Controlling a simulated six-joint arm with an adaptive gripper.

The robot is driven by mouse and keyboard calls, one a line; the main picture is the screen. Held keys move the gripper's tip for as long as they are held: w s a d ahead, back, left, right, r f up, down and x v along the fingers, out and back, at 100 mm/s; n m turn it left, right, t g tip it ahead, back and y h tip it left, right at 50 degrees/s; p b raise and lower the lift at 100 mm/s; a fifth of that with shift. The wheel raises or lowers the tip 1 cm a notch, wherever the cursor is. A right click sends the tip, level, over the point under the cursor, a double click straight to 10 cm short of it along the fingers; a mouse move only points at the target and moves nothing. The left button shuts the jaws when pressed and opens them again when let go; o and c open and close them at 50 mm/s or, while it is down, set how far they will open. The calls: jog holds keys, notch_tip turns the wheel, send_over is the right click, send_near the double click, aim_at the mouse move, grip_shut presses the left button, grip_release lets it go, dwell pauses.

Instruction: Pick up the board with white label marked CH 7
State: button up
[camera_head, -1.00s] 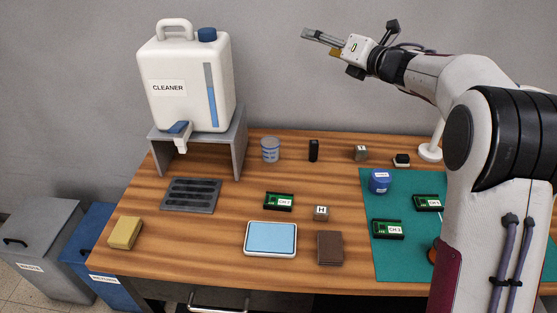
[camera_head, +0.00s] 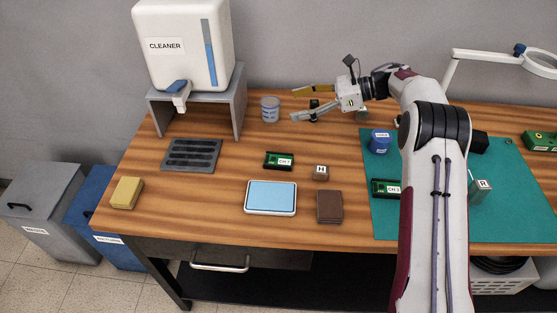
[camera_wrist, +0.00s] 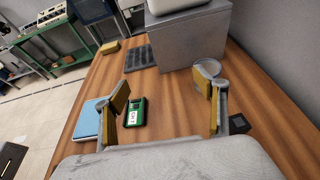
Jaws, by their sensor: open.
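A green board (camera_head: 278,161) with a white label lies in a black holder on the bare wood, left of the small H block. The label starts with CH, but its digit is too small to read surely. It also shows in the wrist view (camera_wrist: 137,112), close to the left finger in the picture. A second labelled green board (camera_head: 386,189) lies on the teal mat, partly behind my arm; its digit is also unclear. My gripper (camera_head: 293,104) is open and empty, above the back of the table and apart from the boards. In the wrist view its fingers (camera_wrist: 167,100) are spread wide.
A blue-topped tray (camera_head: 271,198), brown block (camera_head: 330,207) and H block (camera_head: 320,173) lie near the board. A dark ribbed tray (camera_head: 191,156) and cleaner stand (camera_head: 240,105) are to the left. A round tin (camera_head: 270,109) stands at the back. My arm covers part of the mat.

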aim_at(279, 160)
jog(key=s+d+f+n+g, duration=0.1)
jog(key=s+f, duration=0.1)
jog(key=f, duration=0.1)
jog(key=s+d+f+n+g, duration=0.1)
jog(key=s+f+n+g, duration=0.1)
jog(key=f, duration=0.1)
jog(key=s+d+f+n+g+h, duration=0.1)
jog(key=s+f, duration=0.1)
jog(key=f, duration=0.1)
jog(key=shift+s+f+g, duration=0.1)
jog(key=shift+s+g, duration=0.15)
jog(key=shift+g, duration=0.05)
jog(key=shift+a, duration=0.1)
jog(key=shift+a, duration=0.1)
jog(key=shift+x, duration=1.2)
jog(key=shift+s+a, duration=0.1)
jog(key=shift+x, duration=2.45)
jog(key=shift+s+f, duration=0.15)
jog(key=c, duration=1.5)
